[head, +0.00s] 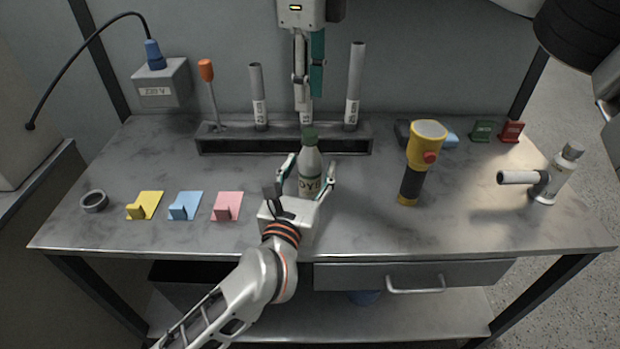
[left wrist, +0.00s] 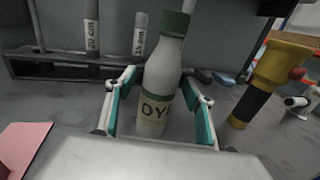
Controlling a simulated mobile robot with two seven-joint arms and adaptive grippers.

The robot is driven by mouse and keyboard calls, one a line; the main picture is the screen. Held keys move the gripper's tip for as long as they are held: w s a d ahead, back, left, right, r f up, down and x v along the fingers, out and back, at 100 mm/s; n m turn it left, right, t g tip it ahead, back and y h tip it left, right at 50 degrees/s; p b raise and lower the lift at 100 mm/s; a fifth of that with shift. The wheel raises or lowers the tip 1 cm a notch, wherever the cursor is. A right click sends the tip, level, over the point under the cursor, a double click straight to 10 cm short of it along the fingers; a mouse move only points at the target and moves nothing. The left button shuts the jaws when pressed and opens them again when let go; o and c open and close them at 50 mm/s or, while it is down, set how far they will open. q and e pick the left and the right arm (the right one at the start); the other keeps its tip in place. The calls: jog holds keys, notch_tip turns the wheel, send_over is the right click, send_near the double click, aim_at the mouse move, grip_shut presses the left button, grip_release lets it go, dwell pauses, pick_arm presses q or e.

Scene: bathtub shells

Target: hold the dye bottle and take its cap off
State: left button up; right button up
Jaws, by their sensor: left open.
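The dye bottle (head: 309,172) is pale with a DYE label and stands upright near the middle of the bench. Its green cap (head: 308,136) is on. The bottle also shows in the left wrist view (left wrist: 162,80), with its cap (left wrist: 175,23). My left gripper (head: 308,176) is open, with one finger on each side of the bottle's body; a gap shows beside the bottle in the left wrist view (left wrist: 160,105). My right gripper (head: 307,92) hangs above and behind the cap in the head view, pointing down, apart from it. Its jaw opening is unclear.
A dark rack (head: 220,145) with tubes and an orange-handled tool (head: 206,70) stands behind the bottle. A yellow flashlight (head: 425,145) and a grey-white piped fitting (head: 545,185) stand right.

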pick_arm(q)
jog(key=shift+w, duration=0.3)
